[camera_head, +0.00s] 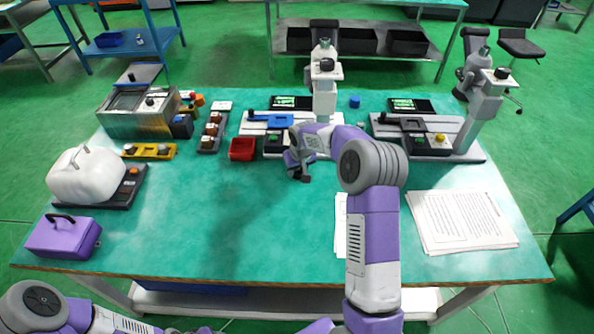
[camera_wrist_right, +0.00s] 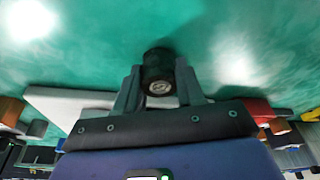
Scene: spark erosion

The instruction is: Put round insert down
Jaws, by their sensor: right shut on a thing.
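The round insert (camera_wrist_right: 158,72) is a short, dark cylinder with a light, ring-like mark on the end facing the right wrist camera. My right gripper (camera_wrist_right: 158,92) is shut on it, with one finger on each side. In the head view, my right gripper (camera_head: 302,176) is low over the middle of the green table, in front of the middle machine. I cannot tell whether the insert touches the table. My left arm shows at the lower left of the head view, but its gripper is out of view.
A red tray (camera_head: 242,149) stands left of my right gripper. The middle machine (camera_head: 256,123) is just behind it, and another machine (camera_head: 428,145) stands to the right. Papers (camera_head: 462,222) lie at the front right. The front middle-left of the green table (camera_head: 210,222) is clear.

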